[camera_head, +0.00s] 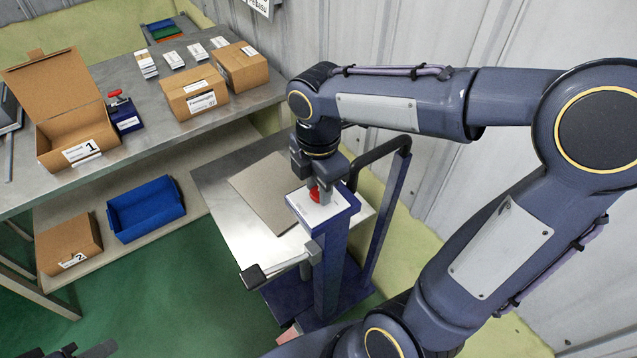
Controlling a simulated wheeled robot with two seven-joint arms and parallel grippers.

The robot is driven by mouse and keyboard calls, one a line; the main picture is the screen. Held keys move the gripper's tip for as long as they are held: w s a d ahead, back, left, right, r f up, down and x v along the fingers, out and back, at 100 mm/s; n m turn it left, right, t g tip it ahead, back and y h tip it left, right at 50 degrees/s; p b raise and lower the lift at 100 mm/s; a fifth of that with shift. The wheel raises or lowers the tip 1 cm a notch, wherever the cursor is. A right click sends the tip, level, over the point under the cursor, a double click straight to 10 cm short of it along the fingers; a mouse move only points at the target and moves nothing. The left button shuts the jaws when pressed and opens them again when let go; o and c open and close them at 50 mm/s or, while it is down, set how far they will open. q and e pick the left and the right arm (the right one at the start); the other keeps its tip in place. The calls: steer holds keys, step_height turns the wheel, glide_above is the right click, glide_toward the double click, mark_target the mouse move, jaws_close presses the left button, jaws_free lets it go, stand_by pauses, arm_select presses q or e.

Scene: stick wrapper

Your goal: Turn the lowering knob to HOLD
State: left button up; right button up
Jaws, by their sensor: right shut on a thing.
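The lowering knob (316,193) is red and sits on the white top plate (309,211) of a blue post on the lift cart. My right gripper (316,186) points down over the plate and is shut on the knob. The fingers hide part of the knob, and I cannot read its setting or any HOLD mark. My left gripper is not clearly seen; only a dark part of my own shows at the bottom left edge.
The cart has a steel platform (229,205) with a grey sheet (262,187) on it, a lever (276,268) and a dark handle rail (403,148). A steel table (112,82) at the left holds an open carton (50,146), closed boxes (193,92) and a red-handled blue device (123,116).

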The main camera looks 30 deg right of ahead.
mark_target(318, 192)
steer(key=o, duration=1)
steer(key=shift+c, duration=0.2)
step_height(318, 192, up, 8)
steer(key=shift+f, duration=0.1)
steer(key=shift+s, duration=0.1)
steer(key=s+f+m+t+y, duration=0.2)
steer(key=s+m, duration=0.3)
steer(key=m, duration=0.5)
steer(key=s+a+f+m+t+y, duration=0.1)
steer(key=s+f+m+t, duration=0.2)
steer(key=s+m, duration=0.3)
steer(key=f+m, duration=0.1)
steer(key=m, duration=0.3)
steer(key=shift+s+f+m+t+y, duration=0.2)
steer(key=shift+s+m+t+y, duration=0.1)
steer(key=shift+y, duration=0.1)
